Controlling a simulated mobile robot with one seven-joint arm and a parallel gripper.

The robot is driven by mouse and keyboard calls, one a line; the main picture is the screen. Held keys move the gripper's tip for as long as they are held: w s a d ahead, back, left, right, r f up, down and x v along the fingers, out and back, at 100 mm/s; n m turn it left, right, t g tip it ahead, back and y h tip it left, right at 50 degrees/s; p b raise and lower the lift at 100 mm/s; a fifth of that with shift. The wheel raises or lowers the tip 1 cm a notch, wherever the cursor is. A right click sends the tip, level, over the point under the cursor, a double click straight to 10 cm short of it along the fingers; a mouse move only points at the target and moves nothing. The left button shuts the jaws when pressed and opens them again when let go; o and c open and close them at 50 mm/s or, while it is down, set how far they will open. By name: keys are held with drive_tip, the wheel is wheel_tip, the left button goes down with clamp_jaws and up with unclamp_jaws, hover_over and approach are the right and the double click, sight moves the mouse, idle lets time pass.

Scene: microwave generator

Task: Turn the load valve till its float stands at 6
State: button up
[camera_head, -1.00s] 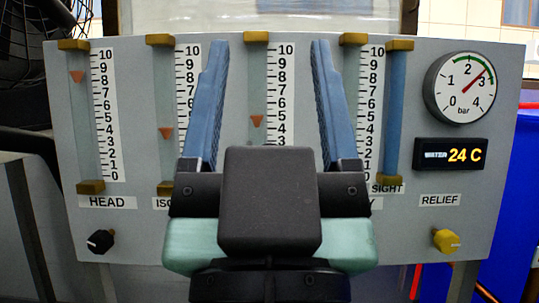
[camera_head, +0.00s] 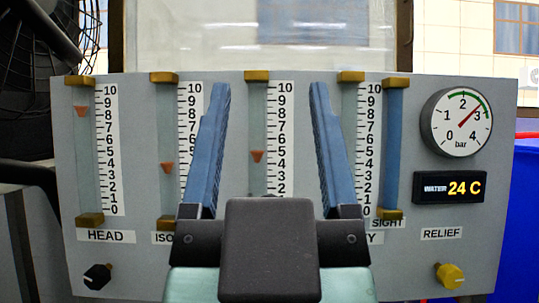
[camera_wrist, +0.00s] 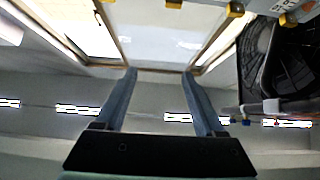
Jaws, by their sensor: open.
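My gripper (camera_head: 270,85) is open and empty in front of the grey panel (camera_head: 465,235). Its two blue fingers point upward; they also show in the wrist view (camera_wrist: 158,72). No load label or load valve can be read; the label and knob below the third tube (camera_head: 258,115) are hidden behind my gripper. This tube's orange float (camera_head: 257,156) stands between 4 and 5. The HEAD float (camera_head: 82,112) is near 8, and the float of the tube labelled "ISO..." (camera_head: 167,168) is near 4. The fourth tube (camera_head: 349,110) shows no float; my finger covers part of it.
The black HEAD knob (camera_head: 97,277) is at lower left, the yellow RELIEF knob (camera_head: 450,276) at lower right. A bar gauge (camera_head: 456,122) reads about 2.7 above a 24 C display (camera_head: 450,188). A fan (camera_head: 45,45) stands at left, also in the wrist view (camera_wrist: 285,60).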

drive_tip(key=w+f+g+p, duration=0.5)
drive_tip(key=w+f+p, duration=0.35)
drive_tip(key=p, duration=0.65)
drive_tip(key=s+f+n+g+p, duration=0.2)
drive_tip(key=s+f+g+p, duration=0.25)
drive_tip(key=f+p, duration=0.95)
drive_tip(key=w+b, duration=0.2)
drive_tip(key=w, duration=0.3)
drive_tip(key=w+b, duration=0.2)
drive_tip(key=w, duration=0.4)
drive_tip(key=shift+w+a+f+b, duration=0.1)
drive_tip(key=shift+w+f+b, duration=0.1)
drive_tip(key=shift+b, duration=0.15)
clamp_jaws()
